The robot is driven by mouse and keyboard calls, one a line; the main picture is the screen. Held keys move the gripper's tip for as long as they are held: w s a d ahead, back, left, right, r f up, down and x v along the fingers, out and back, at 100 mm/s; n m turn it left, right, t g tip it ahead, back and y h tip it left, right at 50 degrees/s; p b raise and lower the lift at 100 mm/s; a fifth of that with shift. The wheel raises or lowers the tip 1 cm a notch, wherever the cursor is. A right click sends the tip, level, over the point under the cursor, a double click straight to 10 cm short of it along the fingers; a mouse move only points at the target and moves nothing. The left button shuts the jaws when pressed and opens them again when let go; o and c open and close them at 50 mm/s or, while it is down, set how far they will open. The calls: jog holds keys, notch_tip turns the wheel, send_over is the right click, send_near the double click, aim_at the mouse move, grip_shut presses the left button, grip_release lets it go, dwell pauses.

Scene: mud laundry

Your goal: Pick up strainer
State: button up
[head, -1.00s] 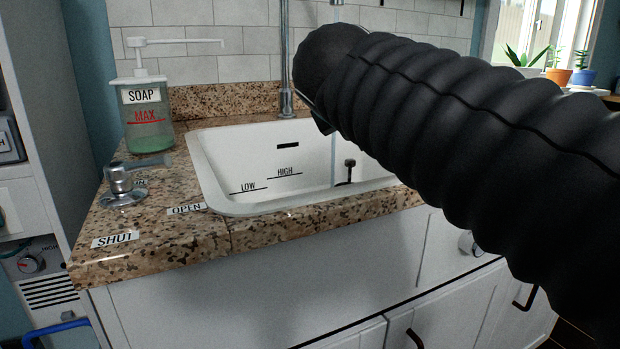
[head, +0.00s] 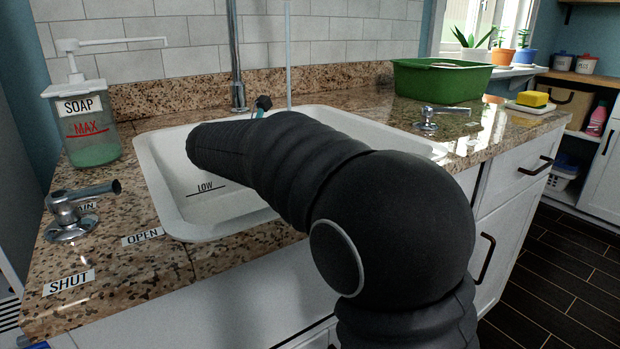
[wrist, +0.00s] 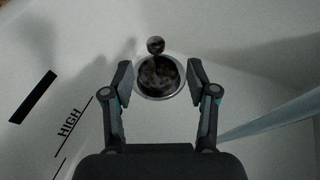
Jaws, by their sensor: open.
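The strainer (wrist: 158,82) shows in the wrist view as a dark, speckled round piece within a metal rim at the sink floor. A thin stem with a round knob (wrist: 156,45) rises from it. My gripper (wrist: 160,74) is open, with one finger on each side of the strainer in the picture. Nothing is held; I cannot tell how far the fingertips are above it. In the head view my arm reaches into the white sink (head: 165,185) and hides the strainer and most of the gripper. A small dark part with teal shows past the arm.
A tall faucet (head: 237,60) and a thin pale vertical stream (head: 288,60) stand behind the arm. A soap dispenser (head: 88,125) and lever tap (head: 75,212) are left. A green tub (head: 440,82) and second tap (head: 440,120) are right.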

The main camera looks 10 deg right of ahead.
jog(key=x, duration=0.9)
jog(key=shift+w+a+f, duration=0.15)
jog(key=shift+w+f, duration=0.2)
jog(key=shift+f, duration=0.05)
jog(key=shift+w+d+f, duration=0.15)
jog(key=shift+w+d, duration=0.2)
grip_shut()
